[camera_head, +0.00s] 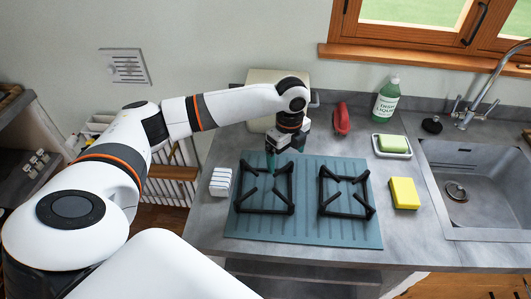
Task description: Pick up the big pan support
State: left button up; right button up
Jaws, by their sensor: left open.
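Two black pan supports lie flat on a ribbed teal board on the counter. My left gripper (285,153) is open and points down above the back edge of the left pan support. Its fingers hold nothing; whether one touches the support cannot be told. My right gripper is not in view.
A white ridged block (220,182) lies left of the board. A yellow sponge (404,193), a green soap on a dish (392,144), a soap bottle (387,100) and a red object (341,118) stand right and behind. A sink (485,185) is at the right.

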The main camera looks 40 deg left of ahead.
aim_at(283, 168)
pick_arm(q)
jog(key=shift+w+f, duration=0.1)
jog(key=shift+f, duration=0.55)
jog(key=f, duration=0.1)
jog(key=f+p, duration=0.1)
jog(key=f, duration=0.1)
jog(key=f+p, duration=0.1)
jog(key=shift+s+a+f, duration=0.15)
jog(key=shift+s+a, duration=0.1)
jog(key=shift+s, duration=0.05)
jog(key=shift+f, duration=0.2)
jog(key=shift+w, duration=0.1)
jog(key=c, duration=1.4)
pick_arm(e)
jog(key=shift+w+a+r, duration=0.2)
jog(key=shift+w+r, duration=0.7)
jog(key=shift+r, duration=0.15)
